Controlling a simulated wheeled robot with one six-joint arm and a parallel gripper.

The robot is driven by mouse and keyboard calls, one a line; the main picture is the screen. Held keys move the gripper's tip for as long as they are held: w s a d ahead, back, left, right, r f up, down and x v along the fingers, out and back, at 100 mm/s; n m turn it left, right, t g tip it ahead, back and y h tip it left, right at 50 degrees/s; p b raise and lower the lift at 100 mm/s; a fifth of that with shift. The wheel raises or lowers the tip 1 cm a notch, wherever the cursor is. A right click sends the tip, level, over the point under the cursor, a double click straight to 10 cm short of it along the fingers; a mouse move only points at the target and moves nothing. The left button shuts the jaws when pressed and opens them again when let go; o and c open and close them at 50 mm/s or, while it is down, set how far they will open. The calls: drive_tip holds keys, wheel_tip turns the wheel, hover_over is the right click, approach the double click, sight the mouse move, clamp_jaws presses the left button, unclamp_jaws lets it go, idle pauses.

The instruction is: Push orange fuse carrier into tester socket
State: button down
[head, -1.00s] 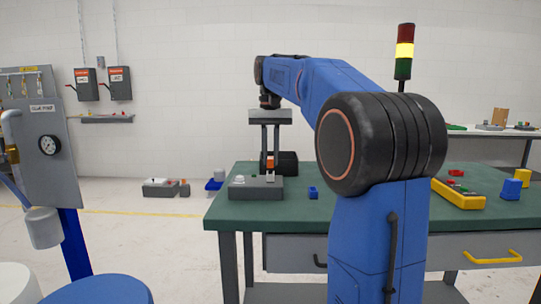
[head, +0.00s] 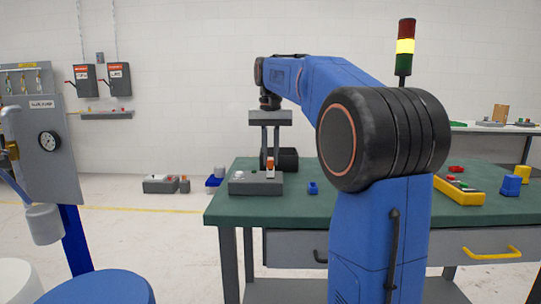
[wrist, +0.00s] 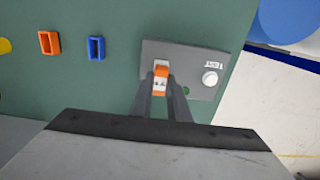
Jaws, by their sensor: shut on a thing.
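The orange fuse carrier (head: 270,163) is upright at the tips of my gripper (head: 270,156), over the right part of the grey tester (head: 245,183). In the wrist view the carrier (wrist: 161,71) shows an orange top and a white labelled face, between the two dark fingers of my gripper (wrist: 160,86). My gripper is shut on it. The carrier stands at the socket area of the tester (wrist: 206,58). The fingers and carrier hide the socket, so I cannot tell how deep the carrier sits.
The tester has a round white knob (wrist: 210,78) and a small green spot. An orange frame-shaped piece (wrist: 49,43) and a blue one (wrist: 96,48) lie apart on the green table. A dark box (head: 288,158) stands behind the tester. Green tabletop between these is clear.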

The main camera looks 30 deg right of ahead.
sight(271, 159)
drive_tip(key=shift+f, duration=0.25)
drive_tip(key=c, duration=1.6)
unclamp_jaws()
drive_tip(key=shift+r, duration=0.1)
drive_tip(key=shift+r, duration=2.85)
drive_tip(key=shift+r, duration=3.8)
